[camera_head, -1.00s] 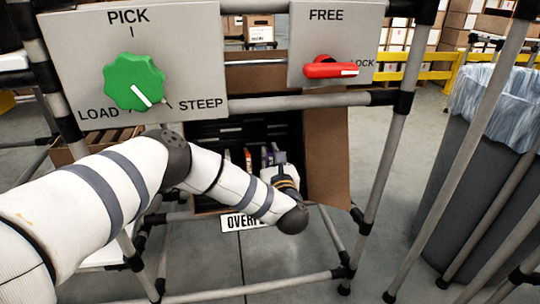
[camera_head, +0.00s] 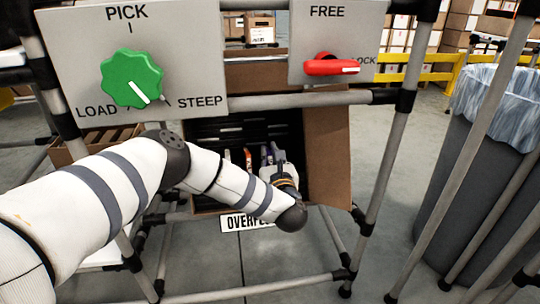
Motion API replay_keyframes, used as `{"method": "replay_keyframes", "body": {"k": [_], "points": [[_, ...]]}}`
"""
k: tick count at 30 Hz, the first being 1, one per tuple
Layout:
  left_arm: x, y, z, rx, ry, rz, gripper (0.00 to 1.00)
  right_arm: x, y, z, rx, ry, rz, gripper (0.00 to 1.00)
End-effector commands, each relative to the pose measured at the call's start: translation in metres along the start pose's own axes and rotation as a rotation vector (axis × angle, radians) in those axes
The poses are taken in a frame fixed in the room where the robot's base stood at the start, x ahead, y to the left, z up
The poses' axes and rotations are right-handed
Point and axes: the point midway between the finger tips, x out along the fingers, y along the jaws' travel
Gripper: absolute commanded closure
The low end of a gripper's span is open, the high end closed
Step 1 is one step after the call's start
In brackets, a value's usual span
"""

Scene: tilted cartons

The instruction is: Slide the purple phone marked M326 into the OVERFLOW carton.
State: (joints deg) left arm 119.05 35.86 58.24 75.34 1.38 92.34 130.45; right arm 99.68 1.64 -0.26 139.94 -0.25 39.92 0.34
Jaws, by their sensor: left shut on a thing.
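The OVERFLOW carton (camera_head: 328,150) is a tilted brown box in the rack, with its open dark inside facing me. The OVERFLOW label (camera_head: 246,222) below it is partly covered by my left arm. My left gripper (camera_head: 276,158) is at the carton's opening, right of its middle. It is shut on a thin purplish thing, seemingly the purple phone (camera_head: 278,151), which stands roughly upright. The fingertips are small and partly hidden, and the M326 mark cannot be read. Several thin items, one orange-red (camera_head: 248,160), stand in the carton to the left. My right gripper is out of view.
A green knob (camera_head: 132,78) is on the left panel and a red lever (camera_head: 330,67) on the right panel above the carton. Grey rack pipes (camera_head: 300,99) surround the opening. A grey lined bin (camera_head: 480,190) stands at the right.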

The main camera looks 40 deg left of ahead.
Motion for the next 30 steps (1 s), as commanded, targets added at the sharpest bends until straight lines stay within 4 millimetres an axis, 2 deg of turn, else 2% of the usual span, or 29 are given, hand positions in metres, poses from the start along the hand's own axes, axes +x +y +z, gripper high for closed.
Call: {"method": "replay_keyframes", "body": {"k": [27,28,30], "points": [[0.004,-0.0001,-0.0012,0.0,-0.001,0.0,1.0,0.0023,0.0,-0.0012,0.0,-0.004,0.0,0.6],[0.004,-0.0001,-0.0012,0.0,-0.001,0.0,0.86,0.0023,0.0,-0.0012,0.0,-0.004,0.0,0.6],[0.004,-0.0001,-0.0013,0.0,-0.001,0.0,0.7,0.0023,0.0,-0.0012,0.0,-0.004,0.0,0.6]]}}
